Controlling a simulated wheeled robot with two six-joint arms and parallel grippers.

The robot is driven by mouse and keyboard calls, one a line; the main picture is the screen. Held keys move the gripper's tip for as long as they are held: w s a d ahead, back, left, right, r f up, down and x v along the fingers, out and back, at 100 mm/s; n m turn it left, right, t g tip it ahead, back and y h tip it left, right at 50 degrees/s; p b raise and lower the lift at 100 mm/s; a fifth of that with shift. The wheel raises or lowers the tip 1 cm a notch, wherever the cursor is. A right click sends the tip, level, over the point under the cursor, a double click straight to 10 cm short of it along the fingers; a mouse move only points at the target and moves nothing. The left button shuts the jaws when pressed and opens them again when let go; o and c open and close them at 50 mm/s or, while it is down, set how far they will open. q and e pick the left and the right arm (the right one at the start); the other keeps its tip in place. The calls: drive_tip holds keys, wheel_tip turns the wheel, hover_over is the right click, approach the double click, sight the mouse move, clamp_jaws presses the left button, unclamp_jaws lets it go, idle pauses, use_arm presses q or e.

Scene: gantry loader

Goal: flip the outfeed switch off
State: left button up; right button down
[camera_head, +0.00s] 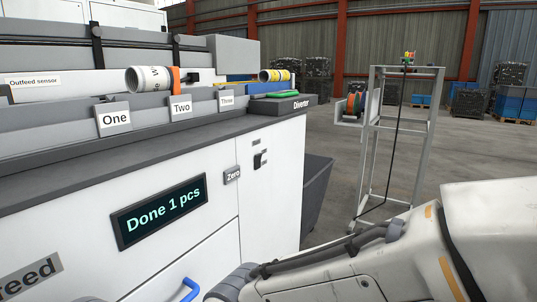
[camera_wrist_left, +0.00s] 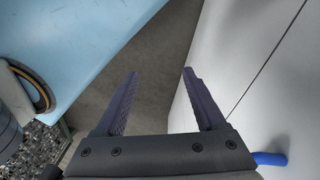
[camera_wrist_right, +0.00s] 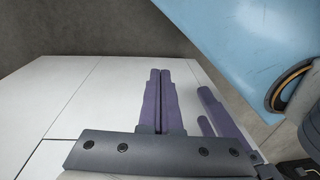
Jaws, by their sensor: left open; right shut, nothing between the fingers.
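A small black switch (camera_head: 261,158) sits on the white front panel of the machine, near its right edge, in the head view. A tiny label above it is too small to read, and I cannot tell whether the switch is on or off. My right gripper (camera_wrist_right: 160,75) is shut and empty in front of a white panel in the right wrist view. My left gripper (camera_wrist_left: 160,72) is open and empty, beside a white panel in the left wrist view. Neither gripper's fingers show in the head view, and no switch shows in the wrist views.
A display (camera_head: 160,210) reads "Done 1 pcs", with a Zero button (camera_head: 232,175) right of it. A blue handle (camera_head: 189,290) sticks out below. A grey bin (camera_head: 316,190) stands beyond the machine's right edge. A metal frame stand (camera_head: 432,150) is on the floor farther right.

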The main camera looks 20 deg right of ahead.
use_arm(q)
drive_tip(key=shift+o, duration=1.3)
wheel_tip(320, 180, up, 7)
drive_tip(key=p, duration=0.6)
drive_tip(key=shift+f, duration=0.15)
use_arm(e)
drive_tip(key=w+d+r+m+y+p, duration=0.2)
drive_tip(key=w+r+m+y+p, duration=0.1)
drive_tip(key=w+r+m+p, duration=0.6)
drive_tip(key=w+d+r+m+y+p, duration=0.1)
drive_tip(key=w+r+m+y+p, duration=0.2)
drive_tip(key=w+r+m+p, duration=0.5)
use_arm(q)
wheel_tip(320, 180, up, 30)
drive_tip(key=p, duration=1.4)
drive_tip(key=shift+r, duration=0.25)
use_arm(e)
drive_tip(key=w+d+r+m+t, duration=0.4)
drive_tip(key=w+d+r+m, duration=0.1)
drive_tip(key=d+m, duration=0.4)
drive_tip(key=w+d+r+m+t, duration=0.4)
drive_tip(key=d+r+m, duration=0.4)
drive_tip(key=d, duration=0.5)
drive_tip(key=shift+w+r+m+h, duration=0.15)
drive_tip(key=shift+w+m+h, duration=0.15)
drive_tip(key=shift+w+m, duration=0.4)
drive_tip(key=shift+s, duration=0.15)
